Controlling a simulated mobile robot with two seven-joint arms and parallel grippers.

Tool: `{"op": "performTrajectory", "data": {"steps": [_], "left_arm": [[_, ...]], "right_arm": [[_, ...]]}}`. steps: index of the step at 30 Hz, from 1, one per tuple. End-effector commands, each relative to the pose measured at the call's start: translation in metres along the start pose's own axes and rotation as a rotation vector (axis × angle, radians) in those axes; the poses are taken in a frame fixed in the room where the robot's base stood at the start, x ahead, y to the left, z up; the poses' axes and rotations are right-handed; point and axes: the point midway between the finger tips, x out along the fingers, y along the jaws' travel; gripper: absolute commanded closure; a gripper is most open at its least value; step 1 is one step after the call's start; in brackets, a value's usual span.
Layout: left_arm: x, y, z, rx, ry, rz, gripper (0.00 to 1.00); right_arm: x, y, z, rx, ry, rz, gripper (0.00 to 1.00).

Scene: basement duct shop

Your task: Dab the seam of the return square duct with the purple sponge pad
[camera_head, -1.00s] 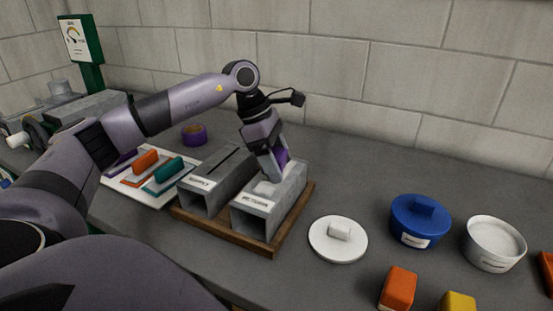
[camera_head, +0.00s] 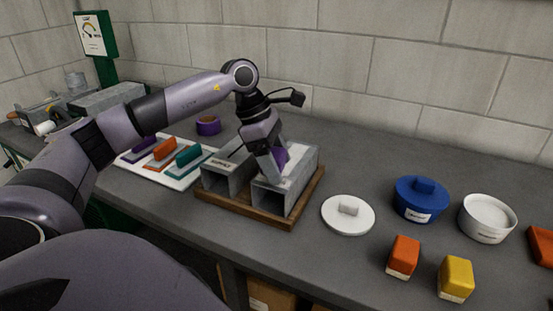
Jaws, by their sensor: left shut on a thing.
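My left gripper (camera_head: 274,166) is shut on the purple sponge pad (camera_head: 282,157), which shows only in part behind the fingers. It points down at the top of the right-hand grey square duct (camera_head: 295,187), close to its open front end. I cannot tell whether the pad touches the duct. The gripper hides much of the duct's top, its seam and its label. A second, similar grey duct (camera_head: 221,182) stands beside it on the left. Both sit on a wooden base (camera_head: 247,212). My right gripper is not in view.
Left of the ducts, a white board (camera_head: 172,179) holds purple, orange and teal-handled tools. A purple roll (camera_head: 208,126) stands behind. To the right are a white lid (camera_head: 348,215), a blue lidded tub (camera_head: 420,200), a white tub (camera_head: 487,218), and orange (camera_head: 403,257) and yellow (camera_head: 456,279) blocks.

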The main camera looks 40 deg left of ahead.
Motion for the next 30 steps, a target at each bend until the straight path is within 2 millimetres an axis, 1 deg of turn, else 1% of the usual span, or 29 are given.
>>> {"op": "performTrajectory", "data": {"steps": [1, 12, 18, 22, 30], "left_arm": [[-0.02, 0.001, 0.009, 0.002, -0.006, 0.008, 0.58], [-0.05, -0.003, 0.02, -0.001, -0.004, 0.008, 0.58], [-0.065, -0.006, 0.024, -0.004, -0.004, 0.009, 0.58], [-0.072, -0.007, 0.025, -0.006, -0.005, 0.01, 0.58], [-0.073, -0.008, 0.026, -0.006, -0.005, 0.009, 0.58]], "right_arm": [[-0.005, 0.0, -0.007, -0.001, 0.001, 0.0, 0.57], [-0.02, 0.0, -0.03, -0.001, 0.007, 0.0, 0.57], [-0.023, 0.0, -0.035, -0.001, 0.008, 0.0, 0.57], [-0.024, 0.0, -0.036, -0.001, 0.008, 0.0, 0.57], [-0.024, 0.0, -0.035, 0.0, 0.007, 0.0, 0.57]]}}
